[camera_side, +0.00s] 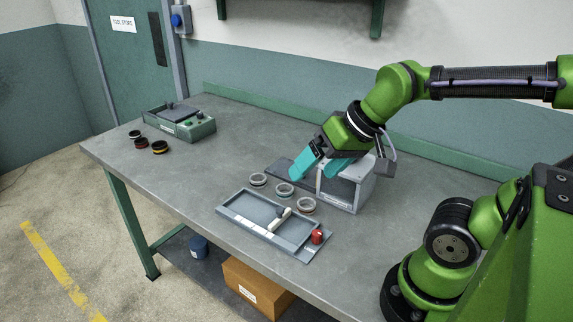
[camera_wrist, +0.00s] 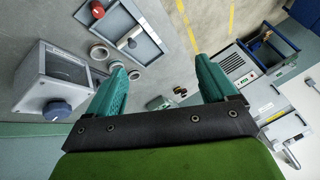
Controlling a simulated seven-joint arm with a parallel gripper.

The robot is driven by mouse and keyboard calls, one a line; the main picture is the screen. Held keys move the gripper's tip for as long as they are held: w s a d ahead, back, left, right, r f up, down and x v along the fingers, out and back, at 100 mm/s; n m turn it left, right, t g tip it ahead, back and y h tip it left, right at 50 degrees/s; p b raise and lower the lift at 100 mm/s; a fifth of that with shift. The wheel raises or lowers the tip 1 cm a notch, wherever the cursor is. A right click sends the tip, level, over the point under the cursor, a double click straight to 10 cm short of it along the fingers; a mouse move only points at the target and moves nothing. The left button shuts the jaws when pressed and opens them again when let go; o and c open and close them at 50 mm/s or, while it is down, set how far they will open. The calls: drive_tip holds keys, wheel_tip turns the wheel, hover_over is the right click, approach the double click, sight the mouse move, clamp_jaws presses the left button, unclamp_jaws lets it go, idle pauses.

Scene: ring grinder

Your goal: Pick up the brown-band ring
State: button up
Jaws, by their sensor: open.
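Three pale-rimmed rings stand in a row on the grey bench behind a shallow tray. The brown-band ring (camera_side: 306,206) appears to be the nearest right one, close to the tray's rear edge. The middle ring (camera_side: 285,190) has a teal band. The far left ring (camera_side: 258,180) has a greyish band. My gripper (camera_side: 317,173) is open and empty, with teal fingers, above and behind the row beside the grey machine. In the wrist view the gripper (camera_wrist: 160,62) is open with nothing between its fingers.
The grey box-shaped machine (camera_side: 350,188) stands just behind the rings. The tray (camera_side: 233,208) holds a white-handled tool (camera_side: 280,219) and has a red knob (camera_side: 317,237) at its right end. Several dark rings (camera_side: 160,147) and a green-grey unit (camera_side: 197,130) sit at the far left.

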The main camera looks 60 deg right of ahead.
drive_tip(key=w+d+f+m+g+h, duration=0.1)
drive_tip(key=w+d+f+m+g, duration=0.3)
drive_tip(key=w+d, duration=0.4)
drive_tip(key=m+g, duration=0.2)
drive_tip(key=m, duration=0.4)
hover_over(306, 200)
drive_tip(key=s+a, duration=0.1)
drive_tip(key=a, duration=0.1)
wheel_tip(306, 200, down, 2)
drive_tip(key=shift+h, duration=0.4)
wheel_tip(306, 200, down, 11)
drive_tip(key=shift+f, duration=0.15)
drive_tip(key=shift+s+f, duration=0.15)
drive_tip(key=shift+f, duration=2.55)
drive_tip(key=shift+c, duration=0.3)
